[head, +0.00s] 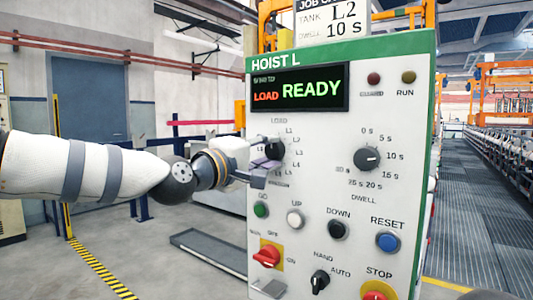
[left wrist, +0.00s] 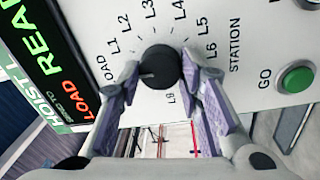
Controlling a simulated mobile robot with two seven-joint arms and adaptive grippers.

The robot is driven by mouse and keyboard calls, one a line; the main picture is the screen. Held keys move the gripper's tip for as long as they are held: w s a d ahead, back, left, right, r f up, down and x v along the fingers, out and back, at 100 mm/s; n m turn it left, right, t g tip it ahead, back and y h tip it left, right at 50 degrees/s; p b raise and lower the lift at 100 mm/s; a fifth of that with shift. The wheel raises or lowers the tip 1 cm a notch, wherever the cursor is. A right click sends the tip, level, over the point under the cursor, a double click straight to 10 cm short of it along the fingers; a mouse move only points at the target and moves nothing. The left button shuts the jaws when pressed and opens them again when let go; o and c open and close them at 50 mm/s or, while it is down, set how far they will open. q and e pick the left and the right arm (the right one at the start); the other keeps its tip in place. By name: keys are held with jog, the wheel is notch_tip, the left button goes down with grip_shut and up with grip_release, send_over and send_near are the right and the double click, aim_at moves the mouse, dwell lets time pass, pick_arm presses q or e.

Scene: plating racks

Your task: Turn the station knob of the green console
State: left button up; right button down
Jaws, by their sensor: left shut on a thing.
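The green console, a white panel (head: 320,190) with a green top band reading HOIST L, stands in the middle of the head view. Its station knob (head: 275,148) is black and round, on the panel's left side; in the left wrist view the knob (left wrist: 160,67) sits amid labels from LOAD through L1 to L6 and beyond. A light mark on it points left, toward LOAD. My left gripper (head: 264,167) is shut on the knob, one purple-padded finger on each side. The display (head: 300,87) reads LOAD READY. My right gripper is out of view.
Below the knob are the green GO button (head: 261,210), the UP button (head: 296,218) and a red switch (head: 266,256). The dwell knob (head: 368,159) is to the right. A card reading L2, 10 s (head: 330,25) stands on top.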

pick_arm(q)
jog(key=shift+n, duration=0.3)
jog(key=o, duration=1.2)
jog(key=shift+c, duration=0.2)
jog(key=v, duration=1.2)
